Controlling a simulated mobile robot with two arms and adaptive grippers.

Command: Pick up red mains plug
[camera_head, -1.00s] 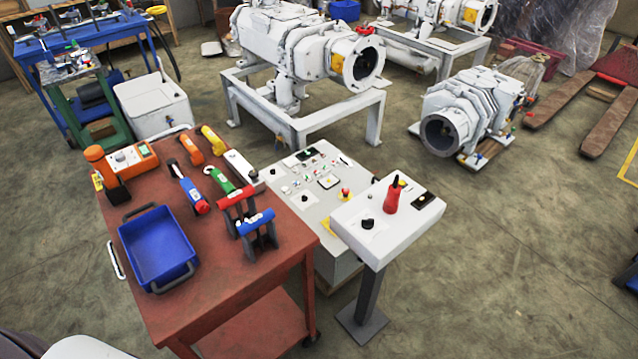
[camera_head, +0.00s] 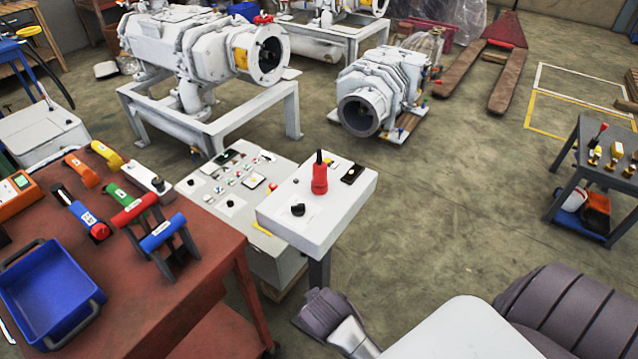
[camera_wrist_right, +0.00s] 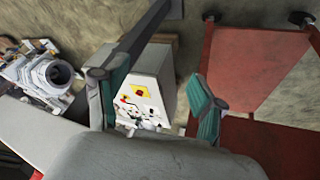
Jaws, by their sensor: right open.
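The red mains plug (camera_head: 320,175) stands upright on the white pedestal box (camera_head: 289,232), beside a black knob, in the head view. It has a dark tip on top. I cannot make the plug out in the right wrist view. My right gripper (camera_wrist_right: 152,82) is open and empty in that view, with teal pads on its two fingers. Part of my right arm shows at the bottom of the head view, in front of and below the pedestal box, apart from the plug. My left gripper is not in view.
A white control panel (camera_head: 205,187) stands behind and left of the pedestal. The red table (camera_head: 205,262) at left holds a blue tray (camera_head: 48,295) and several tools. A grey cart (camera_head: 580,172) stands at right. Open floor lies between the pedestal and the cart.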

